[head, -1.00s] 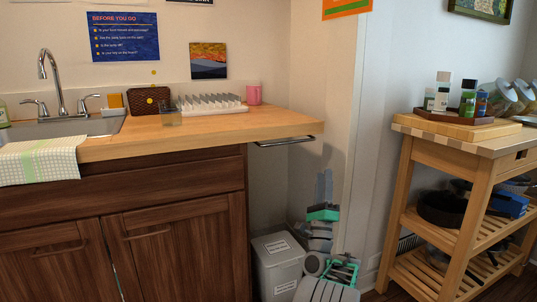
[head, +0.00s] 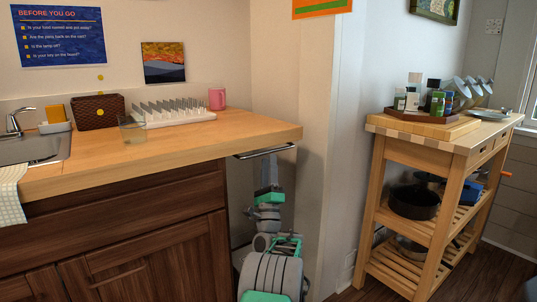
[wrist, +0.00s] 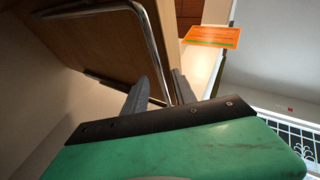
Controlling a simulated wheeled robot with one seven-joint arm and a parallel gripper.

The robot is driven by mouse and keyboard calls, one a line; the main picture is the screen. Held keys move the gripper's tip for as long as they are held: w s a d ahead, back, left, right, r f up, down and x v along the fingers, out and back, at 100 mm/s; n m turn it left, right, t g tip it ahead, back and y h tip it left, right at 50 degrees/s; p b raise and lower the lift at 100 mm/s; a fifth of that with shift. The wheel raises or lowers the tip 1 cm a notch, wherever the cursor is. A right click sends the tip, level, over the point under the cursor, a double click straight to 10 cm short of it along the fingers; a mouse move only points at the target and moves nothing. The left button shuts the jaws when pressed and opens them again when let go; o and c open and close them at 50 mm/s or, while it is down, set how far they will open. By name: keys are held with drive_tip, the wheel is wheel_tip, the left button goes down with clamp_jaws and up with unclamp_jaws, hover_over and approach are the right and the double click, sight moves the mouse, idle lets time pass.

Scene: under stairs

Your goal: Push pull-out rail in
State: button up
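The pull-out rail (head: 278,149) is a thin bright metal bar sticking out below the right end of the wooden countertop. In the wrist view the bent metal tube (wrist: 152,42) runs under the wood, and its lower part passes behind the gap between my fingers. My gripper (head: 268,168) points upward just below the rail in the head view. In the wrist view my gripper (wrist: 161,88) has its two grey fingers apart with nothing held between them. I cannot tell whether a finger touches the rail.
The wooden countertop (head: 170,150) holds a glass (head: 132,130), a white rack (head: 175,112) and a pink cup (head: 217,98). A wall corner stands right of my arm. A wooden cart (head: 450,146) with jars stands further right. Dark floor shows around it.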

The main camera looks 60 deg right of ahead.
drive_tip(key=shift+p+x, duration=0.3)
drive_tip(key=shift+x, duration=0.75)
clamp_jaws()
idle(0.6)
